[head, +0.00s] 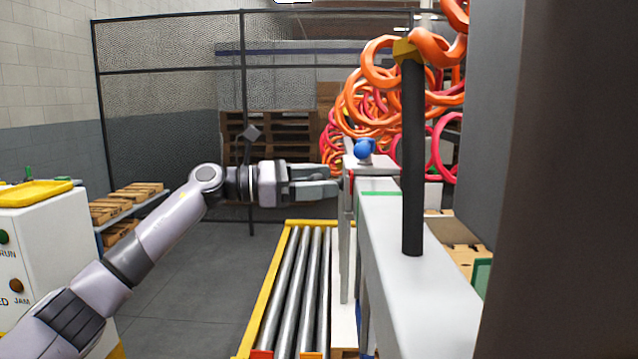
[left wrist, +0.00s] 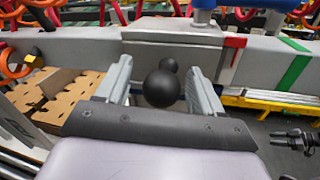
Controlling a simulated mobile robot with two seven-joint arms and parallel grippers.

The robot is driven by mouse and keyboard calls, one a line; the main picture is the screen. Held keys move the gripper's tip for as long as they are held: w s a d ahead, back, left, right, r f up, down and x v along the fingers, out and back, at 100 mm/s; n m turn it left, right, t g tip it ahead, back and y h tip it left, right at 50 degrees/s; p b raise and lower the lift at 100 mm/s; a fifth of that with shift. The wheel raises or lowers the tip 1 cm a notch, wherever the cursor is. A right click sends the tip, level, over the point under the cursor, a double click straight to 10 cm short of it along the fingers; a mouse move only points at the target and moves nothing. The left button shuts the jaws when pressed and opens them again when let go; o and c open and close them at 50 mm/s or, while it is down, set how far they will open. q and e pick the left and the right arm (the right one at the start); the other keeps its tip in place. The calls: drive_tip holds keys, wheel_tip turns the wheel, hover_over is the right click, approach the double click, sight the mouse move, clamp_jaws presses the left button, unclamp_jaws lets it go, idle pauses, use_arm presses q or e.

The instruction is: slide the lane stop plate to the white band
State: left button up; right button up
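The lane stop plate appears as a light grey plate (left wrist: 172,48) on the grey rail, with a red marker (left wrist: 233,42) at its right edge in the left wrist view. A black ball knob (left wrist: 162,89) stands in front of it, with a smaller dark ball behind. My left gripper (left wrist: 163,80) is open, its fingers on either side of the knob with gaps visible. In the head view my left gripper (head: 335,180) reaches in from the left at the plate (head: 366,164), hiding the knob. I cannot make out a white band.
A green band (head: 380,193) crosses the grey rail (head: 425,300) nearer me. A black post (head: 412,160) rises from the rail. Orange and red rings (head: 375,90) hang behind it. A roller conveyor (head: 295,285) runs below, left of the rail. A white control cabinet (head: 45,245) stands left.

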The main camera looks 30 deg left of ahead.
use_arm(q)
drive_tip(key=shift+f, duration=0.15)
drive_tip(key=shift+s+a, duration=0.25)
drive_tip(key=b+v, duration=0.2)
drive_tip(key=v, duration=0.4)
drive_tip(key=shift+s, duration=0.15)
